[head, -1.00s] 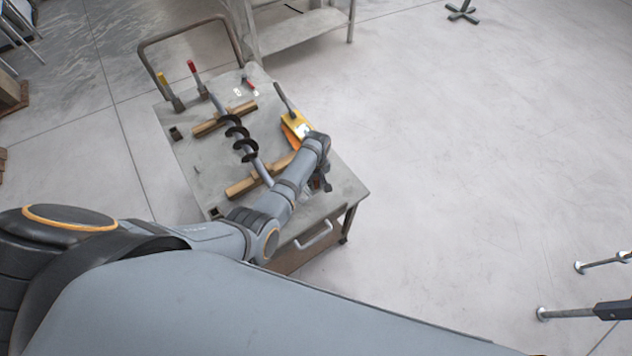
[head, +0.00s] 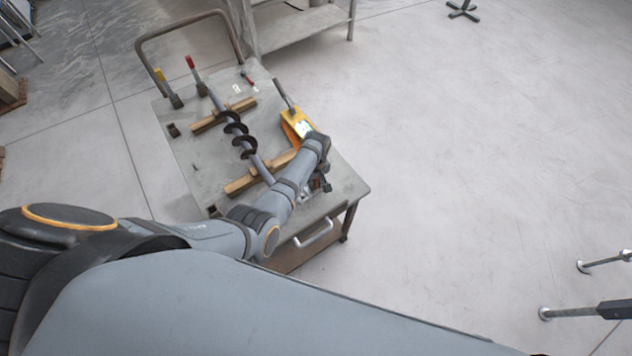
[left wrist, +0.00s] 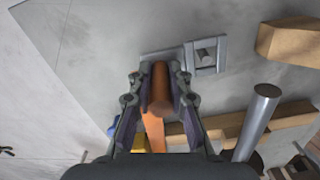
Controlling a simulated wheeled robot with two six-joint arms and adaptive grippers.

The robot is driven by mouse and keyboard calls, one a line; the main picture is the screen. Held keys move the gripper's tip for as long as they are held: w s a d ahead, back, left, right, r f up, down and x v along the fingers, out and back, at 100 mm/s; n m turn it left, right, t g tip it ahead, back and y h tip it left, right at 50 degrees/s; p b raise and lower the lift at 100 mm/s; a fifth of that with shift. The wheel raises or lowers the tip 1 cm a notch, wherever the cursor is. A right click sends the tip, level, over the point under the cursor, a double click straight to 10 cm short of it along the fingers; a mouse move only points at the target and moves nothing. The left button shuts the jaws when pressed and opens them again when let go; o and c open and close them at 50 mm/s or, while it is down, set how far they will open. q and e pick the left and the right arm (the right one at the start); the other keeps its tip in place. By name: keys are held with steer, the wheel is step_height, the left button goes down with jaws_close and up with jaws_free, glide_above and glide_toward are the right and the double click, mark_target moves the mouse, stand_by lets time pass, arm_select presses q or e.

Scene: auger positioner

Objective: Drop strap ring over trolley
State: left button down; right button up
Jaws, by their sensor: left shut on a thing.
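My left gripper (left wrist: 160,100) is shut on the brown, rounded end of an orange strap (left wrist: 154,133). In the left wrist view this end sits between the fingers, and the strap runs back toward a yellow tool (head: 296,122) on the trolley. The grey trolley top (head: 205,165) lies beneath. A metal plate with a square piece (left wrist: 205,55) lies just beyond the fingertips, to their right. I cannot tell whether the strap end touches it. In the head view my left arm hides the strap end and most of the gripper (head: 318,187). My right gripper is out of view.
A dark auger (head: 238,135) lies across two wooden blocks (head: 225,115) on the trolley. Two upright levers (head: 195,75) and the push handle (head: 190,30) stand at the far end. A metal bench (head: 300,28) is behind. The floor to the right is mostly clear.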

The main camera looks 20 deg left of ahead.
arm_select(q)
steer(key=shift+f+b, duration=1.15)
steer(key=shift+f, duration=0.25)
steer(key=c, duration=1.2)
jaws_free()
step_height(320, 180, up, 12)
steer(key=shift+r, duration=0.1)
